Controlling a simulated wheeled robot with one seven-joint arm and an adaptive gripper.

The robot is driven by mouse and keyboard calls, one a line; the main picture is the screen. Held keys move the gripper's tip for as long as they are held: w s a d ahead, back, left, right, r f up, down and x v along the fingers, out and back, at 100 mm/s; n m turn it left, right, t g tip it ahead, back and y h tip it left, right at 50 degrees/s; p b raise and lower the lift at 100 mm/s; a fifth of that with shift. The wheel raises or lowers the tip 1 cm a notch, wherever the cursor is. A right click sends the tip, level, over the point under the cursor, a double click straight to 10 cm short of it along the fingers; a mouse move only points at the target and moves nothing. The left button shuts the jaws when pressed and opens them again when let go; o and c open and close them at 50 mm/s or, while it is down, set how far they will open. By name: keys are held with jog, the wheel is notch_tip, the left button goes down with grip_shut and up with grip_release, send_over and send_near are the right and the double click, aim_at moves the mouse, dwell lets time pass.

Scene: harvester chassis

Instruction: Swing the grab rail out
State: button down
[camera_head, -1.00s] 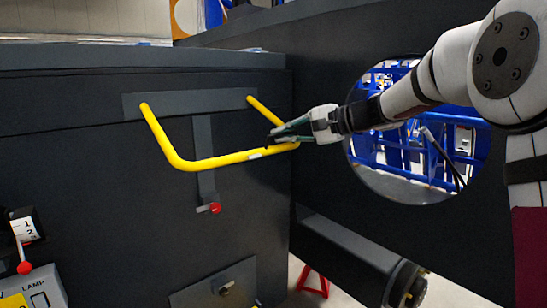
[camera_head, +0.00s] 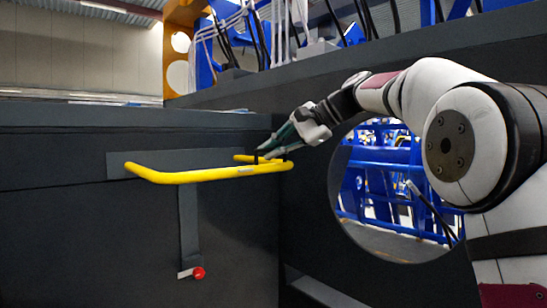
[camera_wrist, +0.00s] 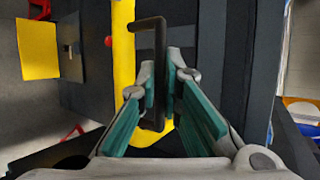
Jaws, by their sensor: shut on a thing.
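The yellow grab rail (camera_head: 205,175) sticks out from a dark mounting plate on the chassis front, about level and seen nearly edge-on in the head view. My gripper (camera_head: 265,155) is at the rail's right end. In the wrist view, the yellow rail (camera_wrist: 124,70) runs up the picture with a black handle (camera_wrist: 161,65) beside it. My gripper (camera_wrist: 161,85) has its teal fingers on either side of this handle and is shut on it. The rail's right pivot is partly hidden.
A red-tipped lever (camera_head: 197,273) is below the rail on a dark vertical strip (camera_head: 188,225). A round opening (camera_head: 385,190) with blue framework is at right, behind my arm. Cables and blue parts (camera_head: 255,35) stand above the chassis. Space in front of the rail looks clear.

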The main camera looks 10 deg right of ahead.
jog(key=shift+a+r, duration=0.15)
jog(key=shift+r, duration=0.25)
jog(key=c, duration=1.7)
grip_release()
jog(key=shift+w+f, duration=0.15)
jog(key=shift+d, duration=0.25)
jog(key=v, duration=1.1)
jog(key=shift+s+d, duration=0.15)
jog(key=shift+s, duration=0.15)
